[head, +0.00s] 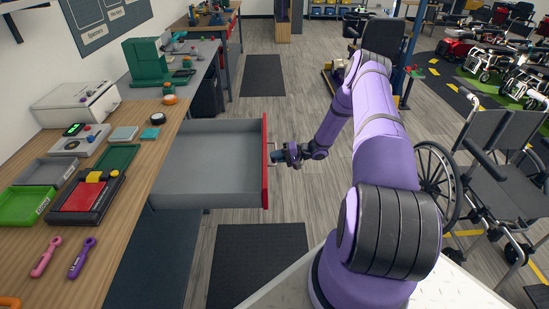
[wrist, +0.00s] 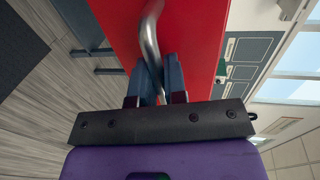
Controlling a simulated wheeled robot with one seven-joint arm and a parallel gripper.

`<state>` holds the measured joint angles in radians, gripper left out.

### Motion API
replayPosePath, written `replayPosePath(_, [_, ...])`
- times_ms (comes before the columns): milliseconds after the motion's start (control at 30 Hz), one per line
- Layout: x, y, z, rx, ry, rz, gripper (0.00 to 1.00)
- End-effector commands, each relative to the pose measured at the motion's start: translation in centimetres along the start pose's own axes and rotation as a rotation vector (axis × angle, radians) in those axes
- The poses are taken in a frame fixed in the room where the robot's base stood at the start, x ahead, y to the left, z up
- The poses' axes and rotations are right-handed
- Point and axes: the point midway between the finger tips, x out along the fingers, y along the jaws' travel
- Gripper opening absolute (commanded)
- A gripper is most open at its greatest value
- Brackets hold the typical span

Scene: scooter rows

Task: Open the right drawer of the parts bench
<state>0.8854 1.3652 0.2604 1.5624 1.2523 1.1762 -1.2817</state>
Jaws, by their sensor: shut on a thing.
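The parts bench (head: 150,175) stands at the left in the head view. Its drawer (head: 215,160) is pulled far out to the right, and its grey inside looks empty. The drawer has a red front (head: 265,165), which also fills the middle of the wrist view (wrist: 195,35). A metal bar handle (wrist: 150,40) sticks out from the red front. My gripper (head: 276,155) is at the drawer front in the head view. In the wrist view its two fingers (wrist: 158,82) are shut on the handle, one on each side of the bar.
Tools, trays and boxes lie on the bench top, among them a green tray (head: 27,206) and a white box (head: 75,105). A wheelchair (head: 490,170) stands at the right. Dark mats (head: 258,265) lie on the floor. Floor between the drawer and my arm is clear.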

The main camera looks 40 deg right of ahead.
Motion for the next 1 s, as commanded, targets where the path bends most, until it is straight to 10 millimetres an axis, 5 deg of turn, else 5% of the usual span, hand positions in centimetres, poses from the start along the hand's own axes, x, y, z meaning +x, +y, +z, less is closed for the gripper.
replayPosePath(33, [-0.1, 0.0, -0.1, 0.000, 0.002, 0.002, 0.00])
replayPosePath(67, [-0.1, 0.0, -0.1, 0.000, 0.002, 0.002, 0.19])
replayPosePath(133, [0.0, 0.0, -0.1, 0.000, 0.002, 0.001, 0.35])
replayPosePath(567, [-1.0, 0.0, -0.1, 0.000, 0.003, 0.001, 0.36])
replayPosePath(1000, [-8.7, 0.0, -0.1, -0.001, 0.004, 0.002, 0.36])
